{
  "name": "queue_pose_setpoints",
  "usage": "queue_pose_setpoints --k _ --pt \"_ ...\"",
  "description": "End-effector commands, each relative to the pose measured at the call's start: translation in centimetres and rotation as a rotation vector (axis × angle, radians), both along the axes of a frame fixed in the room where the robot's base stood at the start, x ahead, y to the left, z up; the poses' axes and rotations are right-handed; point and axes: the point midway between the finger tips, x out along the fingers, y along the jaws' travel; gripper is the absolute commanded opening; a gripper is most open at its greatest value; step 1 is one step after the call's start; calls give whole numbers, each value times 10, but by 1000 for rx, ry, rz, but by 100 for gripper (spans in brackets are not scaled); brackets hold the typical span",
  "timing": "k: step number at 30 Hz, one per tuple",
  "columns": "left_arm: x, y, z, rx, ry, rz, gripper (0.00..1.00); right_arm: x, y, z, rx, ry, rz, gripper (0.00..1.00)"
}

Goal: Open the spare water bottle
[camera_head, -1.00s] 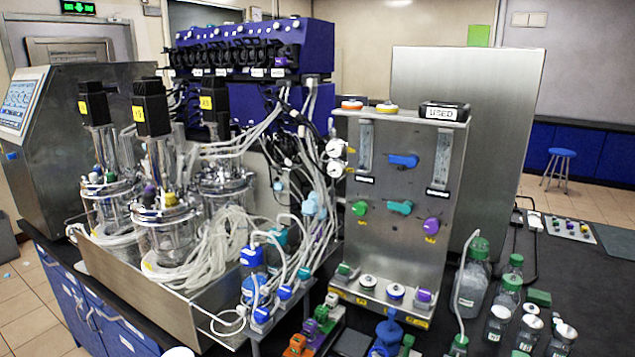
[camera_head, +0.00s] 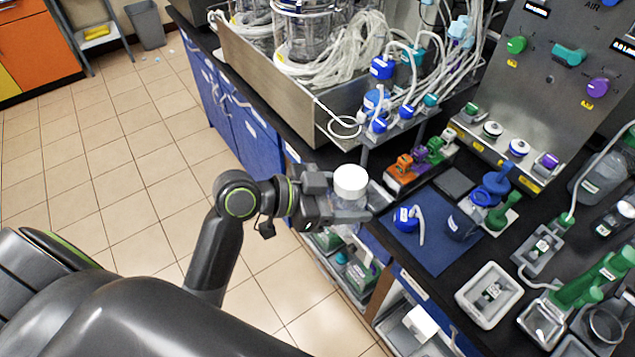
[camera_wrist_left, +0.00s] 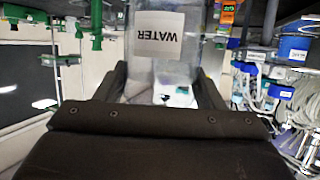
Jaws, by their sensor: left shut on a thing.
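The water bottle (camera_head: 347,226) is clear with a white cap (camera_head: 350,181), which sits on its top. In the left wrist view its body carries a white label reading WATER (camera_wrist_left: 160,36). My left gripper (camera_head: 347,207) is shut on the bottle's body below the cap and holds it upright in front of the bench edge, above the lower shelf. In the left wrist view its dark fingers (camera_wrist_left: 160,88) lie on both sides of the bottle. My right gripper is not in view.
The black bench has a blue mat (camera_head: 436,252) with a small blue-capped piece (camera_head: 405,219) on it. A white tray (camera_head: 463,296), green-topped bottles and a metal panel stand to the right. The lower shelf (camera_head: 352,277) holds several items. Tiled floor is free at left.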

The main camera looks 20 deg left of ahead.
Motion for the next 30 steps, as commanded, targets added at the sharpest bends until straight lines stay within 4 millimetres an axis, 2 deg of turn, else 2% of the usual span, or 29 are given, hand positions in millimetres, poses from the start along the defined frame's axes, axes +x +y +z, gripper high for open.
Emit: queue_pose_setpoints --k 3,10,11,16,20,23,30 --pt "5 -27 -1 -8 -3 -119 20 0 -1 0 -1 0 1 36" --pt "8 -56 -6 -2 -1 -260 20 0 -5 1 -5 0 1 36" --pt "8 -58 -6 -1 -2 -269 0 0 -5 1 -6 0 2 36" --pt "8 -62 -7 0 -3 -290 0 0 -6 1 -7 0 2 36" --pt "8 -56 -9 4 -2 -279 0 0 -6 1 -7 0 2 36" --pt "9 -43 -11 9 -2 -255 0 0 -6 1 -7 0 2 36" --pt "7 6 -13 20 -6 -165 0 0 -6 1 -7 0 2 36"
